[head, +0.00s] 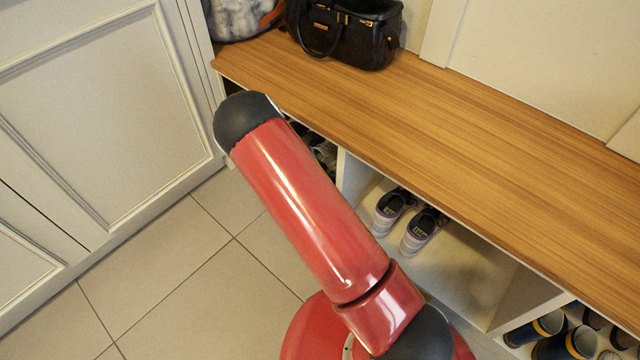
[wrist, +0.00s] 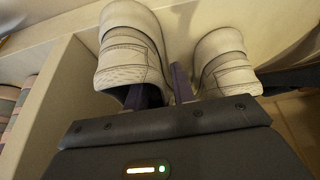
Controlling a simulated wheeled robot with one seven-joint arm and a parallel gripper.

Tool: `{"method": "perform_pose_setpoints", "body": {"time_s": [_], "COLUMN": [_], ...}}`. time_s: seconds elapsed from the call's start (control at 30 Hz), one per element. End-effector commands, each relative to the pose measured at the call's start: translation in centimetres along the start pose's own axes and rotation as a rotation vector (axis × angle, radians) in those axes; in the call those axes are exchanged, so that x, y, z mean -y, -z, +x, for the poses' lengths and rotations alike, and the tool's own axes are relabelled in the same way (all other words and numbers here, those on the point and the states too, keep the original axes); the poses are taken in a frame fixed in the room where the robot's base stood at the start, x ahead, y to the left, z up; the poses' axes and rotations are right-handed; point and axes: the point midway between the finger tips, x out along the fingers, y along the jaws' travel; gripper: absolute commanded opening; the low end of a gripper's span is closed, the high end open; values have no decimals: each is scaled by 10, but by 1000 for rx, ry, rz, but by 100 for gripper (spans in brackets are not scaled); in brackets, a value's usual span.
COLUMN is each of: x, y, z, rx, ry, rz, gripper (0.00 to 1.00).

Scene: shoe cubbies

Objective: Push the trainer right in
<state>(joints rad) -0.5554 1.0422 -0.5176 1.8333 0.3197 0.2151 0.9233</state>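Two pale trainers stand side by side in the middle cubby. In the head view they are the left trainer (head: 390,211) and the right trainer (head: 422,231), with purple-grey trim. In the wrist view the nearer, larger trainer (wrist: 128,45) is at upper left and the other trainer (wrist: 224,62) at right. My gripper (wrist: 162,88) has its two dark fingers close together at the near trainer's lower right edge. One finger overlaps its dark opening and the other lies along its right side, so its wall seems pinched between them. The head view hides my gripper behind my arm.
The wooden bench top (head: 450,120) overhangs the cubbies. A white divider (wrist: 52,100) stands left of the trainers, with striped items beyond it. The cubby floor (head: 462,268) is bare right of the pair. More shoes (head: 560,335) fill the right cubby. A black handbag (head: 350,35) sits on top.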

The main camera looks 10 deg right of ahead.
Motion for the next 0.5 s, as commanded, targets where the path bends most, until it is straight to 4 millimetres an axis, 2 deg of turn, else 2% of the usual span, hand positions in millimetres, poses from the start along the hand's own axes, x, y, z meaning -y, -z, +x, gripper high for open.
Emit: {"method": "perform_pose_setpoints", "body": {"time_s": [0.03, 0.17, 0.5], "x": [0, 0, 0], "y": [0, 0, 0], "z": [0, 0, 0], "rx": [0, 0, 0], "ry": [0, 0, -1], "rz": [0, 0, 0], "gripper": [18, 1, 0]}}
